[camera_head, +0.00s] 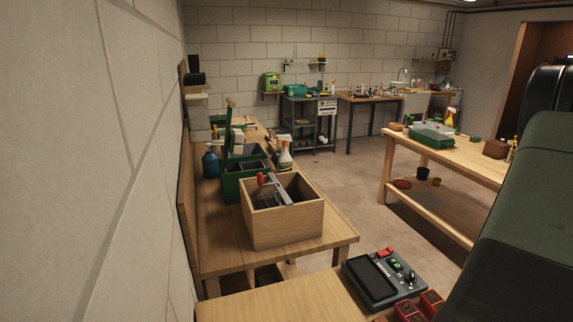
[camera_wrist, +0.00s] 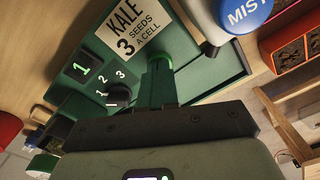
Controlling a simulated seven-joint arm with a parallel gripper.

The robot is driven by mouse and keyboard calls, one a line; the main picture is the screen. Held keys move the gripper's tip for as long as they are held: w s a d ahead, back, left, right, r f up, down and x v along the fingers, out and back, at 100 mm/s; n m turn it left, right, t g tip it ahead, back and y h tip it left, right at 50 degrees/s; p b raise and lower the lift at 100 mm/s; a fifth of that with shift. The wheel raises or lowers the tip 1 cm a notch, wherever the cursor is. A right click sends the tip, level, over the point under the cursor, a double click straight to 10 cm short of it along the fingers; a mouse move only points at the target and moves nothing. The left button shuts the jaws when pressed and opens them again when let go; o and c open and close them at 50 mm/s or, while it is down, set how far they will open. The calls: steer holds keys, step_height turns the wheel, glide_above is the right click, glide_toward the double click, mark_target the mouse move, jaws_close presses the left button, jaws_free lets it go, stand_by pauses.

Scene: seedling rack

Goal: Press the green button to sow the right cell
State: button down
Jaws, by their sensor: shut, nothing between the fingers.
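In the wrist view a dark green panel (camera_wrist: 205,65) carries a white label (camera_wrist: 128,28) reading "KALE 3 SEEDS A CELL". A small display (camera_wrist: 83,67) shows a green 1. A black knob (camera_wrist: 119,96) sits by the numbers 1, 2, 3. My gripper (camera_wrist: 159,68) is shut and empty, its fingertips over the panel just below the label. A bright green rim, which looks like the green button (camera_wrist: 166,59), shows around the tips. The fingers hide most of it, and I cannot tell whether they touch it. The right cell cannot be made out.

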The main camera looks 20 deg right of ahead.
step_height(320, 180, up, 8)
steer(key=shift+f, duration=0.25)
stand_by(0.5)
steer(key=w+a+r+n+t, duration=0.3)
steer(key=w+a+r+n, duration=1)
steer(key=w+a+r, duration=0.4)
steer(key=s+a+r+n+t, duration=0.1)
steer(key=s+a+r+n, duration=0.2)
steer(key=a+r+n, duration=0.2)
steer(key=s+a+r+n+t, duration=0.1)
steer(key=s+a+r+n, duration=0.2)
steer(key=a+r+n, duration=0.3)
steer(key=a+r, duration=0.3)
steer(key=a, duration=0.3)
steer(key=shift+s+a+r+t, duration=0.2)
steer(key=shift+s+a+t, duration=0.1)
steer(key=shift+a, duration=0.05)
